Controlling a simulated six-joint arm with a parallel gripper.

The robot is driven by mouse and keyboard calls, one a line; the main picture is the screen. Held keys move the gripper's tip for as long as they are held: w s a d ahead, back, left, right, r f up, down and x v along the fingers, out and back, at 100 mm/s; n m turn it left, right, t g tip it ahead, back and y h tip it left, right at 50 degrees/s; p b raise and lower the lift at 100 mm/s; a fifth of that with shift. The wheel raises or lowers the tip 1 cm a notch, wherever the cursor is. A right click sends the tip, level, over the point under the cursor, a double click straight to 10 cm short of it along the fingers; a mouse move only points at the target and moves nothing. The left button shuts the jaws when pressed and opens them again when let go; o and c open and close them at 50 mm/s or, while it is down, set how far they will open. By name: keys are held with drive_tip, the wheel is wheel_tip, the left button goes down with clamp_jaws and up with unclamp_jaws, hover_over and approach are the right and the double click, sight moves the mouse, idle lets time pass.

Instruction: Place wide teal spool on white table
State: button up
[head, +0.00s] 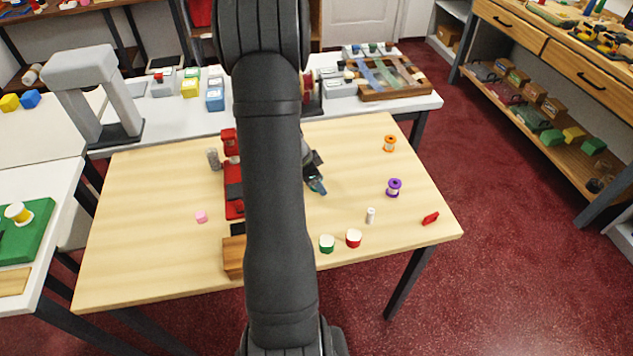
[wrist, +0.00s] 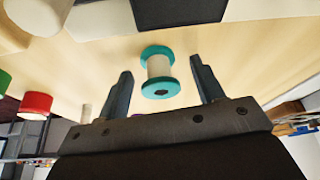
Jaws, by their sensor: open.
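The wide teal spool (wrist: 158,72) has teal flanges and a pale core. In the wrist view it is between the two fingers of my gripper (wrist: 161,66), with visible gaps on both sides. My gripper is open. In the head view my gripper (head: 316,176) is low over the wooden table (head: 150,250), right of my arm, and a bit of teal shows at its tip. My arm hides much of this area. A white table (head: 180,122) stands behind the wooden one; another white surface (head: 62,188) is at the left.
On the wooden table are an orange spool (head: 389,144), a purple spool (head: 394,187), a white cylinder (head: 370,215), red (head: 354,238) and green (head: 326,243) round pieces, and a wooden block (head: 233,257). The back white table holds a grey arch (head: 85,65) and several boxes.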

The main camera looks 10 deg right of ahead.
drive_tip(key=c, duration=1.1)
drive_tip(key=shift+r, duration=0.1)
drive_tip(key=shift+r, duration=0.55)
wheel_tip(320, 180, up, 3)
drive_tip(key=shift+f, duration=0.2)
drive_tip(key=s+d+r, duration=0.7)
drive_tip(key=s+d, duration=0.1)
drive_tip(key=s, duration=0.1)
drive_tip(key=w+a+f+n+t+y, duration=0.1)
drive_tip(key=w+a+n, duration=0.2)
drive_tip(key=a+n, duration=0.1)
drive_tip(key=w+a+n+t+y, duration=0.1)
drive_tip(key=w+a+n, duration=0.3)
drive_tip(key=a+n, duration=0.1)
drive_tip(key=w+a+f+n+t+y, duration=0.1)
drive_tip(key=w+a+n+t, duration=0.1)
drive_tip(key=w+a+n, duration=0.2)
drive_tip(key=shift+w+a+f+n+y, duration=0.2)
drive_tip(key=shift+a+f+n+y, duration=0.1)
drive_tip(key=shift+a+n, duration=0.25)
drive_tip(key=shift+w+a+n+y, duration=0.4)
drive_tip(key=shift+w+a+n, duration=0.4)
drive_tip(key=shift+n, duration=0.25)
